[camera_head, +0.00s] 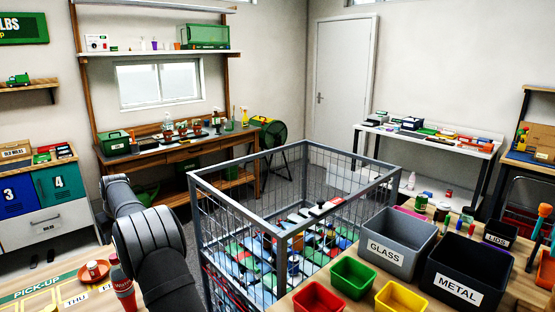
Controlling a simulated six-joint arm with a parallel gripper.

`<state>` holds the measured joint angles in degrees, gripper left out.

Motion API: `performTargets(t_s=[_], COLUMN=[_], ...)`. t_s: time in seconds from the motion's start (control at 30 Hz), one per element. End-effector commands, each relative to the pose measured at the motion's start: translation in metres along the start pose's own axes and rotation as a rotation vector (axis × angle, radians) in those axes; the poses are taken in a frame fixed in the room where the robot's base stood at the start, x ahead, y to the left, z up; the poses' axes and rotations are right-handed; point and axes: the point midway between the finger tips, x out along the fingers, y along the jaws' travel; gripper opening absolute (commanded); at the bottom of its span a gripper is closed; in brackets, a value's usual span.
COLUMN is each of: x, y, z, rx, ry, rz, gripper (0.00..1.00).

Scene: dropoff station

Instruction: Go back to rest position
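My dark grey arm rises from the bottom edge left of centre, between the pick-up table and the wire cage. Its thick rounded links bend away towards the back left. My gripper does not show in this view, so its fingers and anything in them cannot be seen.
A wire cage (243,159) holding many mixed items stands right of my arm. The pick-up table (40,303) bears a red cup (123,290) close to my arm. Grey GLASS (387,253) and black METAL (458,290) bins stand at right. A workbench (165,152) stands behind.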

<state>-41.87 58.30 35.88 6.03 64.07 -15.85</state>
Motion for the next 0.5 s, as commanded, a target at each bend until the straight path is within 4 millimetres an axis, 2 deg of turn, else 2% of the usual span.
performTargets(t_s=[0.03, 0.1, 0.5], x=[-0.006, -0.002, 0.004], y=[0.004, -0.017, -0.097], z=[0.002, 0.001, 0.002], rx=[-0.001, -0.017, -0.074], ry=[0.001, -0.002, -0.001], rz=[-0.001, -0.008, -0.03], gripper=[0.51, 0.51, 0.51])
